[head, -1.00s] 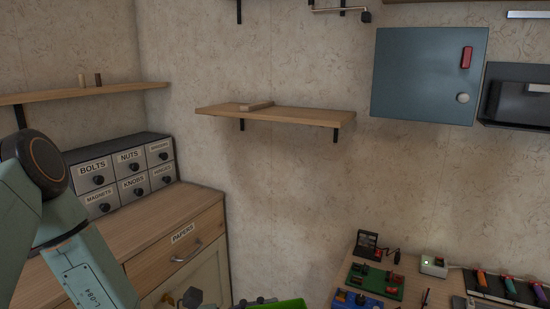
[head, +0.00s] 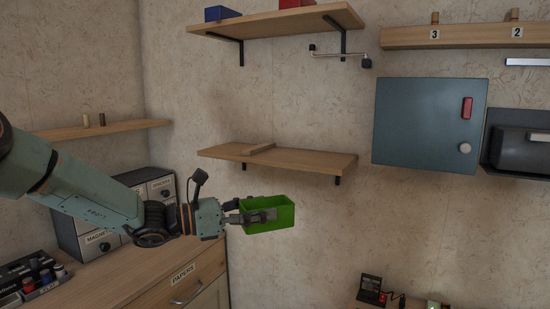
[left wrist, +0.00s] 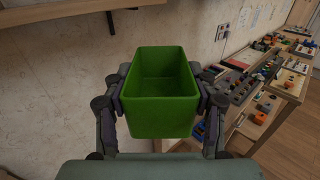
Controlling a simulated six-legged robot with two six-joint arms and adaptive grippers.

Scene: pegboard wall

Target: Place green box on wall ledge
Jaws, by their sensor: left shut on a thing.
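The green box (head: 284,222) is an open-topped bin, held roughly upright in the air. My left gripper (head: 262,215) is shut on it. In the left wrist view the box (left wrist: 158,118) sits between the two fingers, open side up and empty inside. The box is apart from the ledge. A higher ledge (head: 270,27) holds a blue box (head: 221,13) and a red box (head: 290,3). My right gripper is out of view.
A grey wall cabinet (head: 420,125) hangs right of the lower ledge. Labelled drawers (head: 97,239) and a wooden counter (head: 110,283) are behind my left arm.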

